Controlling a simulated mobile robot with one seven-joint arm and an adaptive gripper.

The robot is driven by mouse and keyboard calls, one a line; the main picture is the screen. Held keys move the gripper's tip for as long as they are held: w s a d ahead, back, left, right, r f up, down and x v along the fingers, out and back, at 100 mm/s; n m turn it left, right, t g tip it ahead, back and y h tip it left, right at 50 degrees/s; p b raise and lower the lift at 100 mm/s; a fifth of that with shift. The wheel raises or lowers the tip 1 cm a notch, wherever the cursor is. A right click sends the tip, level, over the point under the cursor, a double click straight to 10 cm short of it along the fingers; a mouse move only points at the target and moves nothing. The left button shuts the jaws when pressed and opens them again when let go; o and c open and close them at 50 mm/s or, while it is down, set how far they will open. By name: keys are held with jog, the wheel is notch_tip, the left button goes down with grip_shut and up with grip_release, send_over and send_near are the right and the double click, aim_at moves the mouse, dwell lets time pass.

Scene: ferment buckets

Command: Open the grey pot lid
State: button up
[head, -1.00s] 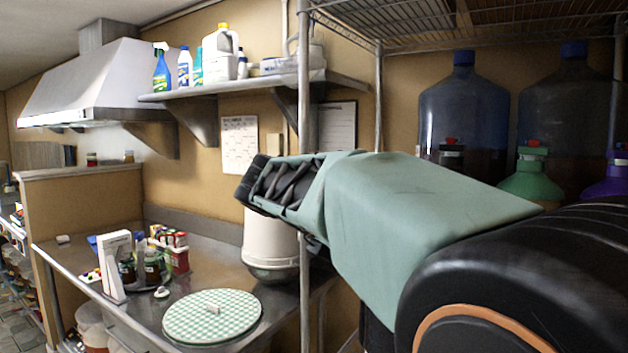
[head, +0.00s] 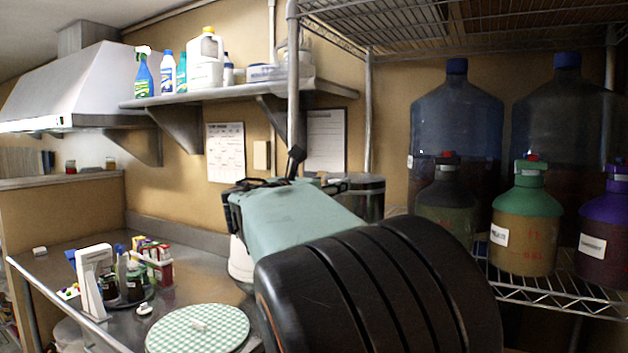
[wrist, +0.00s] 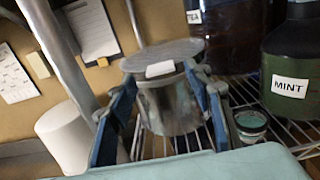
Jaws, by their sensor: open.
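The grey pot (wrist: 170,110) stands upright on a wire shelf, in the middle of the wrist view. Its flat grey lid (wrist: 172,50) is on top, with a white block-like handle (wrist: 160,69). In the head view the pot (head: 366,200) shows only partly behind my arm. My gripper (wrist: 160,76) is open and empty, its two blue fingers spread left and right of the handle in the wrist view. I cannot tell how far the fingertips are from the lid. In the head view my gripper is mostly hidden by my own arm.
Right of the pot are a dark jug labelled MINT (wrist: 292,85) and a small jar (wrist: 251,122). A dark bottle (wrist: 222,40) stands behind. A shelf post (wrist: 60,55) and a white container (wrist: 65,138) are to the left. A wire shelf (head: 400,22) hangs above.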

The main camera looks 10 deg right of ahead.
aim_at(353, 178)
jog(key=shift+x, duration=1.6)
grip_shut()
